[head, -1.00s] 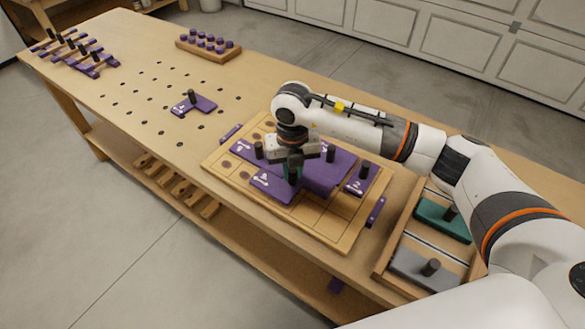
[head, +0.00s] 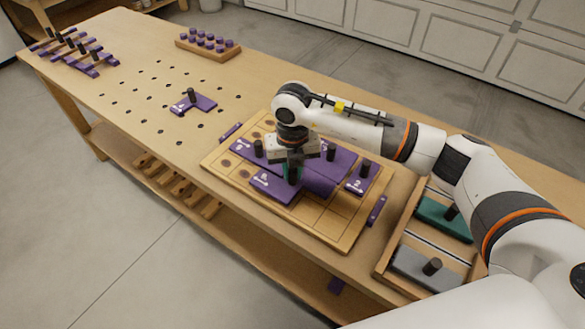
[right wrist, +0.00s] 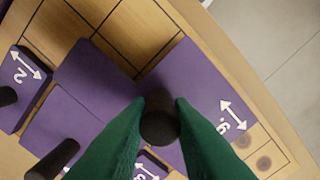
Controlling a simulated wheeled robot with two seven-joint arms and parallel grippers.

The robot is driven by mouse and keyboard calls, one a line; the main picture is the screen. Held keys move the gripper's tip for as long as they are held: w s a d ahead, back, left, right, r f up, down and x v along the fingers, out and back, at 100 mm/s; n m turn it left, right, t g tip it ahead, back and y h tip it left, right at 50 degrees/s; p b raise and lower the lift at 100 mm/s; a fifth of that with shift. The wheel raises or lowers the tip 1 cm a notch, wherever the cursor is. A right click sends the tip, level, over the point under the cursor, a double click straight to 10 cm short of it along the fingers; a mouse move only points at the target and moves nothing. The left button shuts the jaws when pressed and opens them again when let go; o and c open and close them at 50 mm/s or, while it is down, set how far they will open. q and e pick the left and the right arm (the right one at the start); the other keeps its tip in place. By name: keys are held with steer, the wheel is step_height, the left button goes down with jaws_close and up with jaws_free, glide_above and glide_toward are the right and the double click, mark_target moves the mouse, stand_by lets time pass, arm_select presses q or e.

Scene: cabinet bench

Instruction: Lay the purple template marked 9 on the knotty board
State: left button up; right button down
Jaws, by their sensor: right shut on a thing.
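My right gripper (head: 292,175) is over the board, its green fingers shut on the dark knob of a purple template (head: 268,187). In the right wrist view the fingers (right wrist: 160,125) grip this knob, and the template (right wrist: 195,75) carries a white arrow and a mark that looks like 9. The template lies flat over the front middle of the knotty board (head: 335,235); whether it touches the wood I cannot tell. Beside it are other knobbed purple templates, one marked 2 (head: 360,184). The gripper hides part of the middle. My left gripper is not in view.
Dark knots show at the board's left end. Another purple template (head: 200,105) lies on the perforated bench (head: 130,75). A rack of purple templates (head: 75,55) and a peg block (head: 208,47) stand farther back. A wooden tray (head: 385,262) with teal and grey blocks is at right.

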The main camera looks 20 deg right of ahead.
steer(key=shift+f, duration=0.2)
stand_by(0.5)
steer(key=shift+f+b, duration=0.4)
steer(key=shift+b, duration=0.1)
steer(key=shift+f, duration=0.2)
stand_by(1.0)
steer(key=c, duration=1.2)
jaws_free()
steer(key=shift+o, duration=0.4)
steer(key=o, duration=0.3)
